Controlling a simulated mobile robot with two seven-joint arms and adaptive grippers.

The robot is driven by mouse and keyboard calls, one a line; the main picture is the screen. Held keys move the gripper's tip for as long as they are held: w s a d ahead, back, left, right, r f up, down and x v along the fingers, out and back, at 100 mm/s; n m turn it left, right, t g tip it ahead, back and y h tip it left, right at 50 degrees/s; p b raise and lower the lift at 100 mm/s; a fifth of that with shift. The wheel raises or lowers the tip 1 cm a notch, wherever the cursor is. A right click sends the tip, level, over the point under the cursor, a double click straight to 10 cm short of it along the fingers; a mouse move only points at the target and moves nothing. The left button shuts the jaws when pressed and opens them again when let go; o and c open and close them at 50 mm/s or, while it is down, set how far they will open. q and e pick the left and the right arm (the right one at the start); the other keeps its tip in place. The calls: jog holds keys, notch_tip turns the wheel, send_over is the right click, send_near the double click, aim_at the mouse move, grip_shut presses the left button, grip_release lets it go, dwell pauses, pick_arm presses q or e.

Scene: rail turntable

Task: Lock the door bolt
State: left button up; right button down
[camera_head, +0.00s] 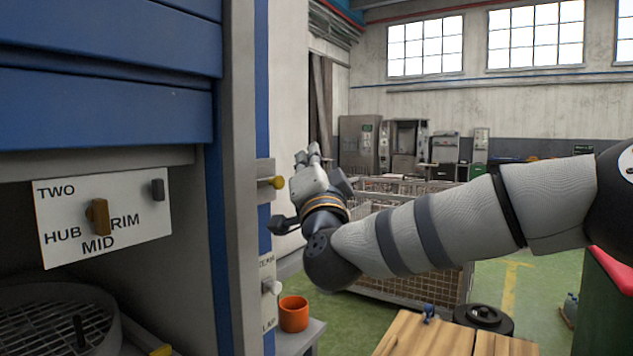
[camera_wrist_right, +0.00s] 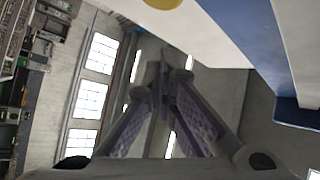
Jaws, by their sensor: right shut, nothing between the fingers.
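The door bolt shows as a yellow knob (camera_head: 277,182) on a small grey-beige bracket on the blue and grey upright beside the shutter. A yellow rounded piece (camera_wrist_right: 162,3), likely the same knob, shows at the top edge of the right wrist view. My right gripper (camera_head: 312,152) is just right of the knob and slightly higher, pointing up, apart from it in the picture. Its fingers meet in the right wrist view (camera_wrist_right: 164,68), shut and empty. I cannot tell how far the bolt is slid. My left gripper is not in view.
A white panel (camera_head: 70,207) with a brown handle is at left. Below the bolt is a plate with a pale knob (camera_head: 271,287), and an orange cup (camera_head: 294,314) stands on a ledge. A wire cage (camera_head: 405,282) and wooden table (camera_head: 430,335) lie behind and below my right arm.

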jog(key=v, duration=1)
jog(key=shift+p, duration=0.3)
jog(key=shift+a, duration=0.1)
